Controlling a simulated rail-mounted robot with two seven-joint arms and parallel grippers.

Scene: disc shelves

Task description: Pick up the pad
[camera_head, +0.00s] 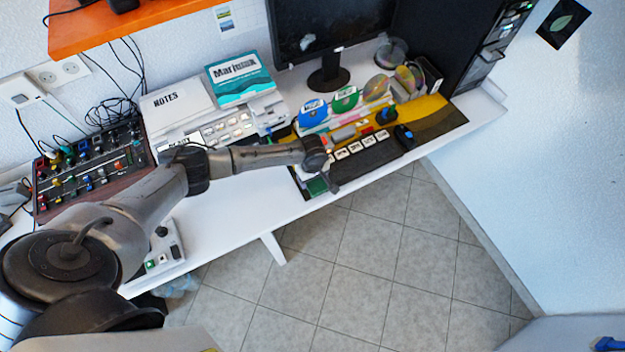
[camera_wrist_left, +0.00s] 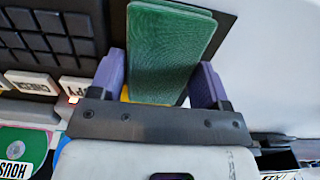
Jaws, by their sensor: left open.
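The pad is a green, rounded, ridged block (camera_wrist_left: 170,45). In the left wrist view it stands between the two purple fingers of my left gripper (camera_wrist_left: 160,80), with a gap visible on the right side. In the head view the pad (camera_head: 318,186) is a small green patch at the front left end of the dark desk mat. My left gripper (camera_head: 328,176) is over it, open, its wrist hiding part of the area. Whether the fingers touch the pad is not clear. My right gripper is not in view.
A keyboard strip with white labelled keys (camera_head: 354,150) lies just right of the pad. The white desk's front edge (camera_head: 345,191) is close by. The left desk middle is clear.

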